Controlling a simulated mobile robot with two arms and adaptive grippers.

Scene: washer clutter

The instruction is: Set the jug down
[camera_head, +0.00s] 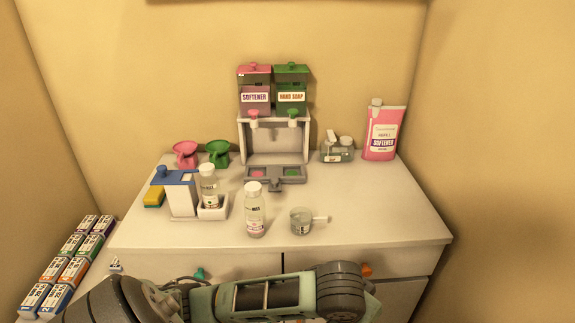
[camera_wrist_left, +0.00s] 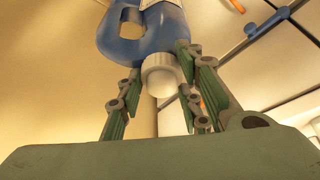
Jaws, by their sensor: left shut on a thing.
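In the left wrist view the jug (camera_wrist_left: 170,25) is blue, with a looped handle on its left side, a pale label and a white cap (camera_wrist_left: 162,75) towards the camera. My left gripper (camera_wrist_left: 158,68) is shut on the jug, its green fingers on either side near the cap. The far end of the jug runs out of the frame, and I cannot tell what is under it. The jug does not show in the head view, where my arm crosses the bottom edge. My right gripper is in neither view.
The white counter (camera_head: 350,200) carries a two-part dispenser (camera_head: 273,128), a pink softener refill (camera_head: 382,135), a clear bottle (camera_head: 254,212), a measuring cup (camera_head: 302,220) and a blue-topped container (camera_head: 180,195). Its right side is clear. Several small boxes (camera_head: 70,270) stand at the left.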

